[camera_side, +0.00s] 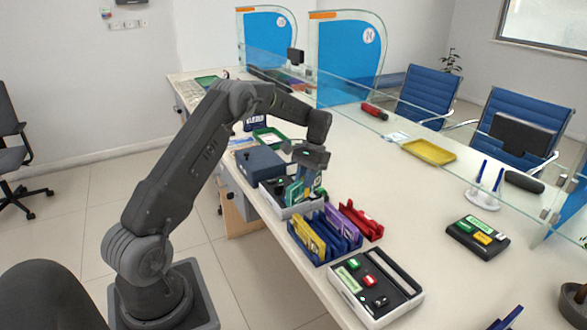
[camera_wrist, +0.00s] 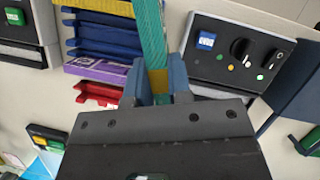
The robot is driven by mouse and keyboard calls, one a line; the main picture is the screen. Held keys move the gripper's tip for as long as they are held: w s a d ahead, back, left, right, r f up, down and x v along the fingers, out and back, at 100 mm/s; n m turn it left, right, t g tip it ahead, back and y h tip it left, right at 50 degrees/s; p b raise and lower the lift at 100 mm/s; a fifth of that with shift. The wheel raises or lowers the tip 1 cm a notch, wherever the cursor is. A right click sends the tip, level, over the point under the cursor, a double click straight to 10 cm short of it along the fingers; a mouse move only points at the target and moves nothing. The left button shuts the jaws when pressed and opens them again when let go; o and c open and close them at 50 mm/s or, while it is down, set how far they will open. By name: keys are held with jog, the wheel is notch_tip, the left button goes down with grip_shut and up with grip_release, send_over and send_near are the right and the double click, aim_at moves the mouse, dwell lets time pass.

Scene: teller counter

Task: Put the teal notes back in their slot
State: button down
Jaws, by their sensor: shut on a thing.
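My gripper (camera_side: 312,172) is shut on the bundle of teal notes (camera_side: 294,191), held upright over a light box with a black top, left of the note rack. In the wrist view the teal notes (camera_wrist: 150,32), with a yellow band, stand between the fingers (camera_wrist: 159,82). The blue note rack (camera_side: 345,240) holds yellow notes (camera_side: 308,240) and purple notes (camera_side: 343,228). In the wrist view the rack (camera_wrist: 98,32) lies left of the teal notes. Its slots are only partly visible.
A red holder (camera_side: 361,219) stands right of the rack. A black-topped device (camera_side: 375,285) with coloured buttons is in front of it. The black-topped box with knobs (camera_wrist: 232,55) shows beside the teal notes. A dark blue box (camera_side: 259,163) stands behind.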

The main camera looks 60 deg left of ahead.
jog(key=d+f+n+t+h, duration=0.2)
jog(key=d+f+n+t, duration=0.2)
jog(key=d+n, duration=0.6)
jog(key=shift+w+f+n+h, duration=0.4)
jog(key=shift+w+f+n, duration=0.05)
jog(key=shift+n, duration=1.45)
jog(key=shift+f, duration=0.1)
jog(key=shift+f, duration=2.1)
jog(key=c, duration=1)
grip_release()
jog(key=shift+r, duration=3.55)
